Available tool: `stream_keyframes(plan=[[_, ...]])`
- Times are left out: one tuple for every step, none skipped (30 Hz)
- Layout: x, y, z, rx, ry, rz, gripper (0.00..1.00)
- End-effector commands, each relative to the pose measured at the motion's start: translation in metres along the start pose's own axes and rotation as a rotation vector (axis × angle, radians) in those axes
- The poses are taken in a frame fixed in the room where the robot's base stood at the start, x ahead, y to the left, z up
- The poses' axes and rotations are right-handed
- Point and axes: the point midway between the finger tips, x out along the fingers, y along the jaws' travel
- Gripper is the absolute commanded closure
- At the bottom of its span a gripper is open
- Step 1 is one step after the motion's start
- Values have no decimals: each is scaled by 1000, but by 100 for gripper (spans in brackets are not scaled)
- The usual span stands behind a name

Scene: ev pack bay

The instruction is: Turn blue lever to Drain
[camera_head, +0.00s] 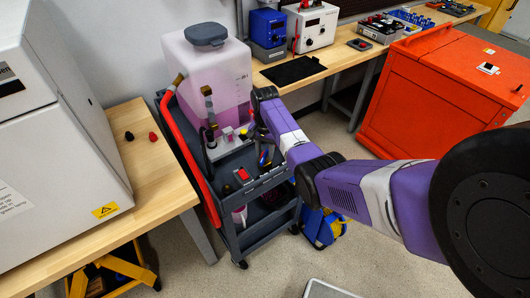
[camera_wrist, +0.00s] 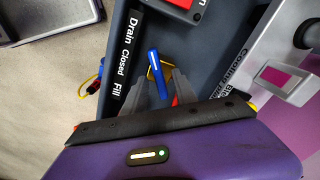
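The blue lever (camera_wrist: 158,72) stands out from the dark cart panel in the wrist view, above a brass-coloured fitting (camera_wrist: 167,73). Beside it on the left, a black label (camera_wrist: 126,62) reads Drain, Closed and Fill, with Drain at the picture's top. The lever's free end is tilted slightly towards the upper left. My gripper (camera_wrist: 160,88) is open, one grey finger on each side of the lever, with gaps showing. Whether a finger touches it is unclear. In the head view, my arm reaches to the cart, and a small blue piece (camera_head: 263,159), likely the lever, shows by my wrist.
The dark grey cart (camera_head: 240,178) carries a translucent tank (camera_head: 205,70) of pink liquid and a red hose (camera_head: 188,155). A red switch (camera_head: 243,174) sits near the cart's front edge. An orange cabinet (camera_head: 430,90) stands right; a wooden bench (camera_head: 150,160) stands left.

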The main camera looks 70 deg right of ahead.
Motion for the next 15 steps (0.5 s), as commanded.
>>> stream_keyframes(plan=[[0,0,0,-1,0,0,66],[-1,0,0,-1,0,0,66],[-3,0,0,-1,0,-1,66],[-5,-1,0,-1,1,-1,66],[-8,-1,0,-1,2,-2,66],[-13,-1,0,-1,1,-2,66],[-17,-1,0,-1,2,-3,66],[-22,-1,0,-1,3,-3,66],[-29,-1,0,0,3,-3,66],[-34,-1,0,-1,3,-3,66],[-39,-1,0,-1,3,-3,66],[-46,-1,0,-1,3,-2,66],[-50,-1,0,-1,3,-2,66],[-55,-1,0,0,3,-2,66],[-60,-1,-1,0,2,-2,66]])
